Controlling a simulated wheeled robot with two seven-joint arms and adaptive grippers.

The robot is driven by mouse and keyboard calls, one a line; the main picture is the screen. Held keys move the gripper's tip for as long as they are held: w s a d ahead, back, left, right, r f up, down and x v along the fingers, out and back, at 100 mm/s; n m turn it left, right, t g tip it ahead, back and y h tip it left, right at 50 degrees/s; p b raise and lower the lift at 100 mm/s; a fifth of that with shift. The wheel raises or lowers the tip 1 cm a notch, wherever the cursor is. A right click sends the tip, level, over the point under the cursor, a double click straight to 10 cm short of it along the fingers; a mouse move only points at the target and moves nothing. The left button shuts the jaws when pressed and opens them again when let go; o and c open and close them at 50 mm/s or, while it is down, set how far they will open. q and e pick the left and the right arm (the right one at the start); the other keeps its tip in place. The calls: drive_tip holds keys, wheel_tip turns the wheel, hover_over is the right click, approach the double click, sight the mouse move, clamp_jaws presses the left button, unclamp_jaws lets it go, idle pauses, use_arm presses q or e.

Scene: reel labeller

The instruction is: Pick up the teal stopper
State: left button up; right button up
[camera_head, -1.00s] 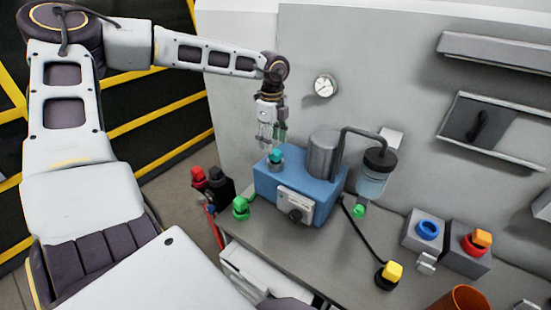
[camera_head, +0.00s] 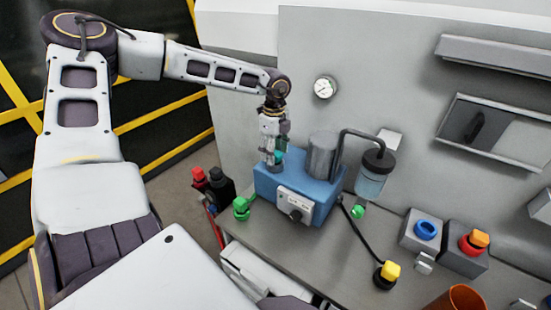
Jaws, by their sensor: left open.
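The teal stopper (camera_head: 279,156) stands on the top of the blue pump box (camera_head: 325,198), at its left end, and is partly hidden by my gripper. My left gripper (camera_head: 273,160) points down at the stopper, its fingers open and down around or right beside it; I cannot tell whether they touch it. My right gripper is not in view.
A grey cylinder (camera_head: 322,153) stands on the box, right of my gripper, with a black tube to a jar (camera_head: 371,180). A green connector (camera_head: 241,208) lies left of the box. Blue, red and yellow parts stand on the right.

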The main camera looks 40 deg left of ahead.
use_arm(q)
drive_tip(key=shift+f, duration=0.65)
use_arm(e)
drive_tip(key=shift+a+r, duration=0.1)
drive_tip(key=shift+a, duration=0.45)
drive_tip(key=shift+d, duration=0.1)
